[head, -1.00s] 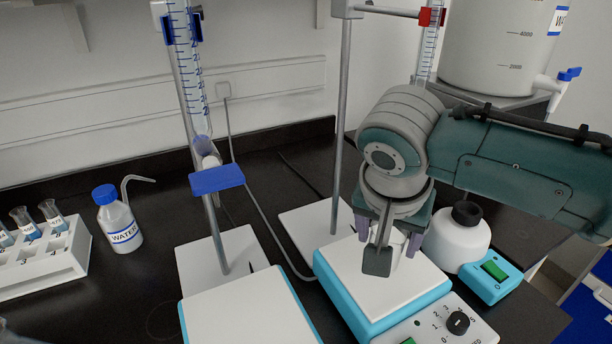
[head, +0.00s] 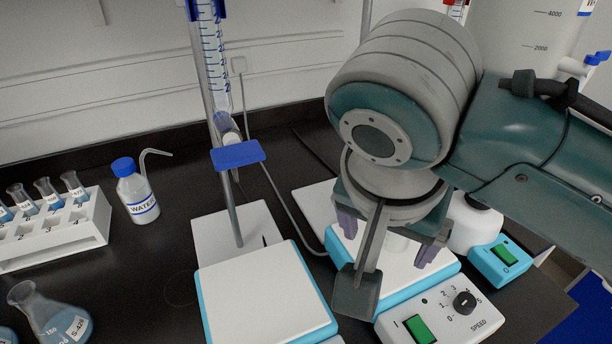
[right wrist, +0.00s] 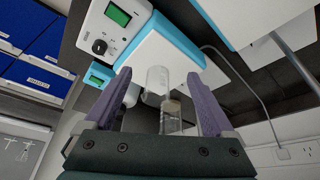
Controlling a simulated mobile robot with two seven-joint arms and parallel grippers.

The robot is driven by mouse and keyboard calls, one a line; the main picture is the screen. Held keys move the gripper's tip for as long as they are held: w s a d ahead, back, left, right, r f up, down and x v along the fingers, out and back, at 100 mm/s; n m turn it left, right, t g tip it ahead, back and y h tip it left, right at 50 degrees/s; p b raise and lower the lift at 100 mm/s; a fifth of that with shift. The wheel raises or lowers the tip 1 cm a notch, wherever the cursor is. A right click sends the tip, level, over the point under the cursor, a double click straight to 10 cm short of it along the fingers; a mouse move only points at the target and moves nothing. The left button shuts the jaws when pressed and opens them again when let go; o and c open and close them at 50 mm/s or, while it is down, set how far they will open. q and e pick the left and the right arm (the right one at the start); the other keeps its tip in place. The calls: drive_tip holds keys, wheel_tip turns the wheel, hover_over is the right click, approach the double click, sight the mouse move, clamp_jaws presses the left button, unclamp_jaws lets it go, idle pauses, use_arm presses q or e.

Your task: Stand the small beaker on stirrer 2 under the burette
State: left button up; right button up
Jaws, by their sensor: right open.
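The small beaker (right wrist: 157,82) looks pale and clear, and stands on the white top of the right-hand stirrer (head: 425,268). In the head view it shows only as a pale patch (head: 397,243) behind my right gripper (head: 388,240). My right gripper is open; in the right wrist view (right wrist: 158,75) its purple fingers lie on either side of the beaker, with gaps. A second clear glass shape (right wrist: 171,118) shows nearer the wrist camera; I cannot tell what it is. The right burette (head: 456,12) is mostly hidden behind my arm. My left gripper is out of view.
The left stirrer (head: 265,300) has a bare top, with a burette (head: 213,60) in a blue clamp behind it. A flask (head: 50,315), a tube rack (head: 60,240) and a water bottle (head: 136,190) stand left. A white bottle (head: 475,222) stands close right of the gripper.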

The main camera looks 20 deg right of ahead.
drive_tip(key=s+a+f+n+y, duration=0.2)
drive_tip(key=s+a+n+y, duration=0.15)
drive_tip(key=s+n, duration=0.5)
drive_tip(key=s+d+r+n, duration=0.1)
drive_tip(key=s+d+n, duration=0.2)
drive_tip(key=s, duration=0.3)
drive_tip(key=shift+s+d+r+t, duration=0.2)
drive_tip(key=shift+d+r+t, duration=0.2)
drive_tip(key=shift+d, duration=0.25)
drive_tip(key=shift+n, duration=0.25)
idle(1.2)
